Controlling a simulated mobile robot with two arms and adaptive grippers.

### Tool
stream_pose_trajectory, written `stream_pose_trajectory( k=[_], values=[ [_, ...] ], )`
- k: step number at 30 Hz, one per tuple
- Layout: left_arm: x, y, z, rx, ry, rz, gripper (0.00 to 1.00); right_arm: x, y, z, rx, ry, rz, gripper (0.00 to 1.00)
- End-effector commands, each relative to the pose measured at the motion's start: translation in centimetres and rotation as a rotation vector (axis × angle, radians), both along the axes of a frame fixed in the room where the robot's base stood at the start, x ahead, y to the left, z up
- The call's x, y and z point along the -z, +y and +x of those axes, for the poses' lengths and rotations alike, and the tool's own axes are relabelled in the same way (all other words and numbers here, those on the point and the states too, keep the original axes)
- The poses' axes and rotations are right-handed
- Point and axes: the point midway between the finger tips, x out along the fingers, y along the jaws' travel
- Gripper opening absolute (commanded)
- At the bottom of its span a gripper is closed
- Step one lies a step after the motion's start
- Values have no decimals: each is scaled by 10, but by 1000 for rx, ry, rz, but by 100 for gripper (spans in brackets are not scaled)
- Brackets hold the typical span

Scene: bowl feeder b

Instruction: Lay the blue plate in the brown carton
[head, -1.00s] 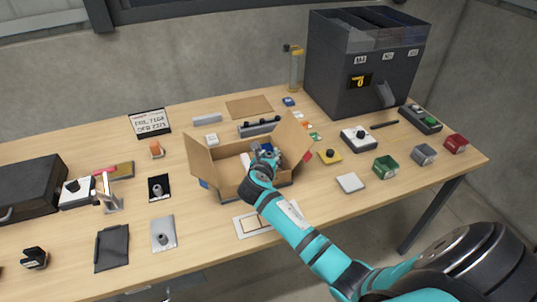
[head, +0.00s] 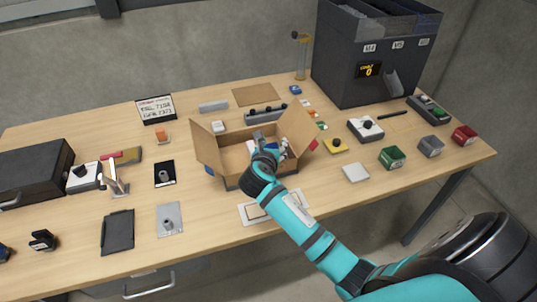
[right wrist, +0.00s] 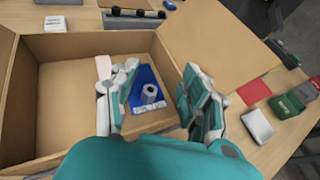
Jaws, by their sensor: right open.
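The brown carton (head: 230,160) stands open on the table with its flaps spread; it fills much of the right wrist view (right wrist: 80,60). The blue plate (right wrist: 146,78), with a grey upright knob on it, lies inside the carton in the right wrist view. It looks flat on the carton floor, near the right wall. My right gripper (right wrist: 160,75) has its fingers spread on either side of the plate and knob, with a gap visible. My left gripper is not in view.
A white piece (right wrist: 103,68) shows in the carton by the left finger. A white-framed card (head: 258,212) lies in front of the carton. A black plate with a knob (head: 158,181) lies to its left, a yellow piece (head: 336,147) to its right. A dark feeder box (head: 345,75) stands behind right.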

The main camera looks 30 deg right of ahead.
Motion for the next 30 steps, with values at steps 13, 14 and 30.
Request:
stream_pose_trajectory(
  k=[13,14,30],
  values=[
    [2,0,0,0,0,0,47,-30,50,-53,-1,-1,1,46],
    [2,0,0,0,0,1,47,-31,51,-54,-1,-1,1,46],
    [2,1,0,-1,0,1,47,-33,53,-56,0,-1,-1,46]
  ],
)
